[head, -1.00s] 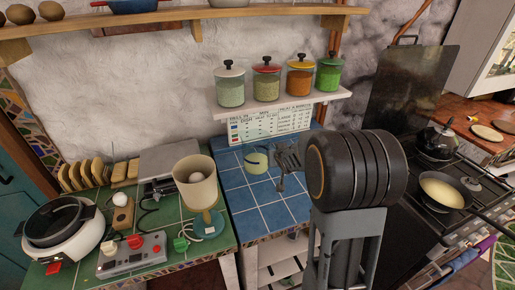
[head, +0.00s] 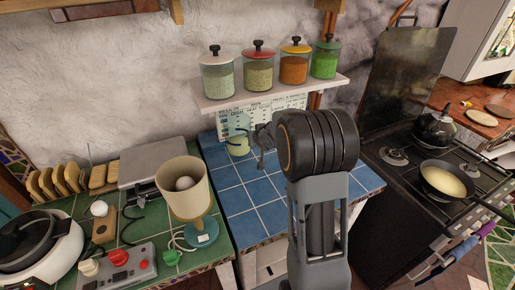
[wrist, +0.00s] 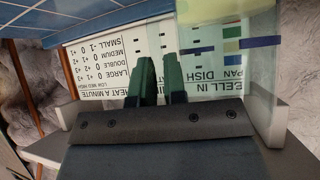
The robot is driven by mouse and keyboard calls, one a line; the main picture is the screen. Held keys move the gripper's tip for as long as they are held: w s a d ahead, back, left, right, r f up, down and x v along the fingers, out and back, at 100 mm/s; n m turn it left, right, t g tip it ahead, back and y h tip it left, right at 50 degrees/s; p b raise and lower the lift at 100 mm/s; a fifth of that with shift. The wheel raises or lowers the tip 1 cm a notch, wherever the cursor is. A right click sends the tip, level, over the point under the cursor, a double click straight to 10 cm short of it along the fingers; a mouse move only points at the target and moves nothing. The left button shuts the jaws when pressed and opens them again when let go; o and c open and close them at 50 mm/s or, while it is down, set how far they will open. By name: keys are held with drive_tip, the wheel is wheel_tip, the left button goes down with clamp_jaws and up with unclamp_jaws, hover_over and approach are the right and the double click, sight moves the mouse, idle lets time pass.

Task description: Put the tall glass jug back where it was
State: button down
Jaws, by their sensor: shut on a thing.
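The tall glass jug (head: 238,147), pale green and see-through, shows small in the head view, near the back of the blue tiled counter. It looks upright; I cannot tell whether its base touches the tiles. My gripper (head: 250,134) is at the jug's upper part, coming in from the right, and is shut on it. In the wrist view, my two dark green fingers (wrist: 160,82) are close together, with the jug's clear glass (wrist: 265,75) just to their right. The exact place of the grip is hard to make out.
A printed chart (head: 275,112) is behind the jug, under a shelf (head: 270,93) with several lidded jars. The blue counter (head: 250,195) has free tiles in front. A beige-cupped appliance (head: 185,190) stands left; the stove (head: 400,175) with pan and kettle is right.

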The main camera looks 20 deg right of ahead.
sight(258, 147)
wheel_tip(258, 147, down, 4)
drive_tip(key=b, duration=0.3)
drive_tip(key=shift+r+b, duration=0.25)
drive_tip(key=shift+b, duration=0.1)
drive_tip(key=shift+f, duration=0.15)
drive_tip(key=shift+w, duration=0.2)
drive_tip(key=shift+s, duration=0.1)
